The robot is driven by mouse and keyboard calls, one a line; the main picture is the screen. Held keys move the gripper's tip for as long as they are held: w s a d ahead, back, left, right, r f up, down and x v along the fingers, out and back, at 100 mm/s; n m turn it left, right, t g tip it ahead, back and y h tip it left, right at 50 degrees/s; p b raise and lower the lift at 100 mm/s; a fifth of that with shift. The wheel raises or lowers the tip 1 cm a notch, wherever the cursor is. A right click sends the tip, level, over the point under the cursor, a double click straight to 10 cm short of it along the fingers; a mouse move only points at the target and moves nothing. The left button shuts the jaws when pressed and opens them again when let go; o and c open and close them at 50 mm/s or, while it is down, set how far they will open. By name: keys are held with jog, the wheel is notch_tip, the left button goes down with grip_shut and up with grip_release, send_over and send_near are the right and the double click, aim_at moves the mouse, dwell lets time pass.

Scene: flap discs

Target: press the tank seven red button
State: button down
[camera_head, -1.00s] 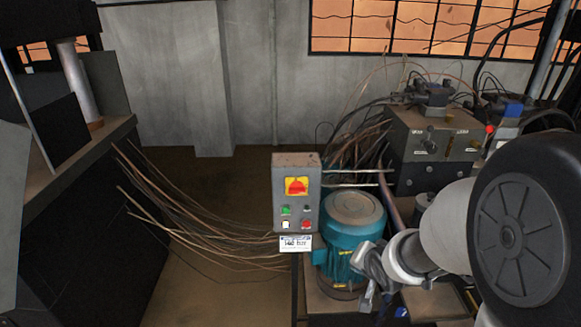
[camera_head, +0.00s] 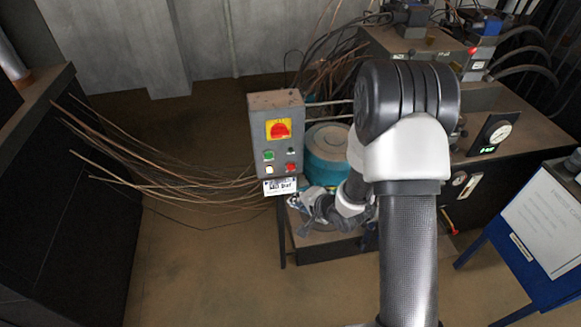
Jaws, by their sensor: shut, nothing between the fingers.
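A grey control box (camera_head: 254,140) stands on a thin post near the middle of the view. Its front carries a red rotary switch on a yellow plate (camera_head: 278,129), a green button (camera_head: 268,156), a white button (camera_head: 269,170) and a small red button (camera_head: 291,168) at lower right. A white label (camera_head: 281,187) hangs below; its print is too small to read surely. My gripper (camera_head: 297,206) is shut and empty, just below and right of the label. The red button is uncovered. I cannot tell the gap in depth between gripper and box.
A teal motor (camera_head: 329,150) stands right behind the box, partly hidden by my arm. Loose copper wires (camera_head: 150,160) spread left of the box. Open floor lies in front.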

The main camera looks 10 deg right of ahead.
aim_at(291, 167)
jog(key=shift+w, duration=0.1)
jog(key=w+p, duration=0.1)
jog(key=w, duration=0.7)
jog(key=shift+w+p, duration=0.35)
jog(key=shift+w, duration=0.1)
dwell(1.1)
jog(key=shift+w+p, duration=0.35)
jog(key=shift+p, duration=0.1)
jog(key=shift+w+p, duration=0.35)
jog(key=shift+w, duration=0.15)
dwell(0.7)
jog(key=shift+s, duration=0.9)
jog(key=shift+s, duration=0.1)
